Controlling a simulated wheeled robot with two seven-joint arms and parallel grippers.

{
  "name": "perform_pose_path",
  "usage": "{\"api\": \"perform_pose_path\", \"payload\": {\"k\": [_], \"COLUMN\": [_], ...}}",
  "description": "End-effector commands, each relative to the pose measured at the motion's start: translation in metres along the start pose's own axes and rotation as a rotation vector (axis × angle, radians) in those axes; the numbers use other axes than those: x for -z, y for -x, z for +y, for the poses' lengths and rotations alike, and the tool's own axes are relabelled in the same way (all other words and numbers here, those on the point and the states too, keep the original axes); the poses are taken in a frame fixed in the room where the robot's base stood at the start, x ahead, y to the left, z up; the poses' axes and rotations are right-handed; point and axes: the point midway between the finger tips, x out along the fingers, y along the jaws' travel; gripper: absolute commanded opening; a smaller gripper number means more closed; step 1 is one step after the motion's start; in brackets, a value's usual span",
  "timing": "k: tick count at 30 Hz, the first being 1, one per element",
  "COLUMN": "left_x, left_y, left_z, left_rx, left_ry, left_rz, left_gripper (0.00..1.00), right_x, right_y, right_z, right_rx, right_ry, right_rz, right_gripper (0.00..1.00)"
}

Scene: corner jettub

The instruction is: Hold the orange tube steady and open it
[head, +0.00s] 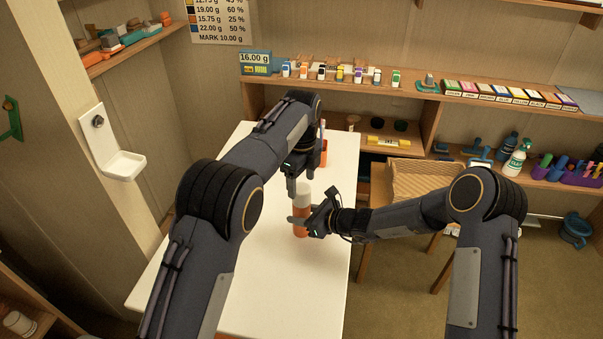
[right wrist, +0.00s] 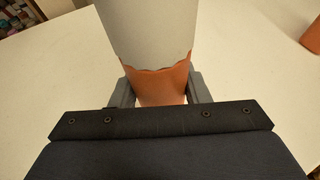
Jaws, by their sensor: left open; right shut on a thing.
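The orange tube (head: 301,229) stands upright on the white table, with a pale grey-white upper part (head: 302,198). My right gripper (head: 300,222) is shut on its orange lower part from the right. In the right wrist view the orange part (right wrist: 160,84) sits between my right fingers (right wrist: 160,90), and the pale part (right wrist: 150,30) rises above a wavy edge. My left gripper (head: 296,186) is open and points down, just above the tube's top or slightly behind it. I cannot tell whether it touches the tube.
The white table (head: 270,290) has free room in front and to the left. An orange cup (head: 322,155) holding thin items stands at its back right. A shelf with small bottles (head: 340,74) and a blue scale (head: 256,63) runs behind. A ribbed brown panel (head: 415,178) lies to the right.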

Motion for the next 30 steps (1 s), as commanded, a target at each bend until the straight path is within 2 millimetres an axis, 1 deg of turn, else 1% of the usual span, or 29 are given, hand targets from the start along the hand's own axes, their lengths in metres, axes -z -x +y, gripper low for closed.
{"api": "perform_pose_path", "payload": {"k": [1,3,6,9,13,20,23,30], "left_x": [0.000,0.000,0.001,0.000,0.000,0.000,0.000,0.000], "left_y": [-0.009,-0.020,-0.034,-0.042,-0.048,-0.049,-0.049,-0.049], "left_z": [0.000,0.001,0.000,0.000,0.000,0.000,0.000,0.000], "left_rx": [-0.003,-0.003,-0.003,-0.001,0.000,0.001,0.001,0.001], "left_ry": [-0.001,-0.002,-0.003,-0.002,-0.002,-0.003,-0.003,-0.003], "left_rz": [0.000,0.000,0.000,0.000,-0.001,0.000,0.000,0.000], "left_gripper": [0.66,0.66,0.66,0.66,0.66,0.66,0.56,0.24], "right_x": [0.000,0.000,0.000,0.000,0.000,0.000,0.000,0.000], "right_y": [0.000,0.000,0.000,0.000,0.000,0.000,0.000,0.000], "right_z": [0.000,0.000,0.000,0.000,0.000,0.000,0.000,0.000], "right_rx": [0.000,0.000,0.000,0.000,0.000,0.000,0.000,0.000], "right_ry": [0.000,0.000,0.000,0.000,0.000,0.000,0.000,0.000], "right_rz": [-0.001,-0.001,-0.001,-0.001,-0.001,-0.001,-0.001,-0.001], "right_gripper": [0.00,0.00,0.00,0.00,0.00,0.00,0.00,0.00]}}
